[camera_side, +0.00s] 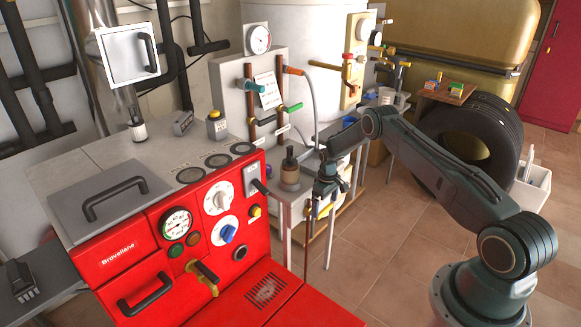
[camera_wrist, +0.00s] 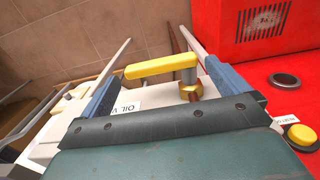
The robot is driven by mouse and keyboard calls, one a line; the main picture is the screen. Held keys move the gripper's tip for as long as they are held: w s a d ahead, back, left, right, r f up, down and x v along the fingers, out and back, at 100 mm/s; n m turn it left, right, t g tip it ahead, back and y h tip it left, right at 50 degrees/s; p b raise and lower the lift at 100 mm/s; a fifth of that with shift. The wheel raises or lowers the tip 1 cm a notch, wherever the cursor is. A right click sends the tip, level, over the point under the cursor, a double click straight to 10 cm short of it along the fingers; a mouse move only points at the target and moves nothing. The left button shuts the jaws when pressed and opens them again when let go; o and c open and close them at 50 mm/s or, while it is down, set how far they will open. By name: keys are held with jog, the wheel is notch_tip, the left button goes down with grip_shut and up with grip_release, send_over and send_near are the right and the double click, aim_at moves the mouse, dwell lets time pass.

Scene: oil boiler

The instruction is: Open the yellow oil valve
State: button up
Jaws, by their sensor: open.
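The yellow oil valve handle (camera_wrist: 160,67) is a flat bar on a brass fitting (camera_wrist: 191,91) with a grey stem. It lies crosswise in the wrist view, beside a white label (camera_wrist: 126,107) partly reading "OIL V". My gripper (camera_wrist: 155,36) is open, with one finger on each side of the handle. A gap shows between the handle and each finger; I cannot tell the depth. In the side view my gripper (camera_side: 324,187) is low at the small table right of the red boiler and largely hides the valve.
The red boiler (camera_side: 130,260) fills the left front, its side close to my gripper. A brown and black canister (camera_side: 290,172) stands on the table beside my gripper. A panel with pipes and gauge (camera_side: 258,38) stands behind. A tyre (camera_side: 505,125) stands right; the tiled floor (camera_side: 400,240) is free.

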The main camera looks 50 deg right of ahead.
jog(key=shift+f, duration=0.8)
jog(key=shift+c, duration=0.2)
jog(key=c, duration=1.1)
